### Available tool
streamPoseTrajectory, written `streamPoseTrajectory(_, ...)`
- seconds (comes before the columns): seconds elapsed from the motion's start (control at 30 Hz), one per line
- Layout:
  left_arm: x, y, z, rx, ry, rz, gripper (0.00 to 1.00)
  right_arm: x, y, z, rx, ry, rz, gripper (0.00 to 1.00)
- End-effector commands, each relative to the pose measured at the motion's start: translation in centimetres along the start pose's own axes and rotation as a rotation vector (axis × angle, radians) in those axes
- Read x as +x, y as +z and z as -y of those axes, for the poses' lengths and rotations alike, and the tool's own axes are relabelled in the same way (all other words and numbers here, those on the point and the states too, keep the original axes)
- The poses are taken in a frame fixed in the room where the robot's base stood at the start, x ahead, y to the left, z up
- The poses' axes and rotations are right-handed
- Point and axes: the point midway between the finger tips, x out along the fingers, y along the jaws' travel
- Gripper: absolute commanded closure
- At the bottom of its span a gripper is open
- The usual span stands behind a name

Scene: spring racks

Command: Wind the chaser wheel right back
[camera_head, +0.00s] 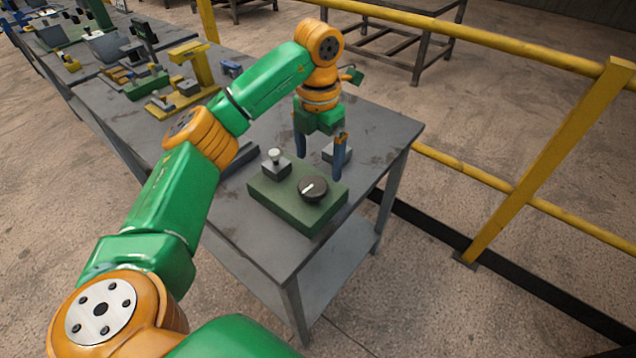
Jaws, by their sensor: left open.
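A dark round wheel (314,190) with a white mark lies on top of a green box (285,203) near the table's front right corner. I take it for the chaser wheel. A small grey block with a pale knob (275,156) stands at the box's back left corner. My left gripper (320,147) points down with its two blue fingers spread, open and empty. It is above and behind the wheel in the picture, apart from it. My right gripper is not in view.
The grey table (382,135) has a small grey block (329,153) by the gripper's right finger. A yellow stand (201,70) and other fixtures are farther back left. A yellow railing (540,165) runs along the right. The table's right end is clear.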

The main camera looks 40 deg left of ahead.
Motion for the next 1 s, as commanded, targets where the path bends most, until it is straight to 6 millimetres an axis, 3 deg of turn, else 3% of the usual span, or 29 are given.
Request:
streamPoseTrajectory(0.13, 2.8, -0.1, 0.0, 0.009, -0.001, -0.006, 0.00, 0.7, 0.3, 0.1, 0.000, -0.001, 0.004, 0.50)
streamPoseTrajectory(0.33, 5.9, -0.1, 0.0, 0.007, 0.000, -0.004, 0.00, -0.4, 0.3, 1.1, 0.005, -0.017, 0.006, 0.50)
streamPoseTrajectory(0.63, 6.9, -0.1, 0.0, 0.006, 0.001, 0.000, 0.00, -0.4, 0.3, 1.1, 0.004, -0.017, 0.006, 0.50)
streamPoseTrajectory(0.67, 6.9, -0.1, 0.0, 0.005, 0.001, 0.000, 0.03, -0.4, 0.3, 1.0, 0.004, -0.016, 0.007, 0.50)
streamPoseTrajectory(0.93, 6.9, -0.1, 0.0, 0.005, 0.001, -0.001, 0.75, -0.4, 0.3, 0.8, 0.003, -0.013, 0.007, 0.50)
streamPoseTrajectory(1.0, 6.9, -0.1, 0.0, 0.004, 0.001, -0.001, 0.75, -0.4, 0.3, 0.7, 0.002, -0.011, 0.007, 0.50)
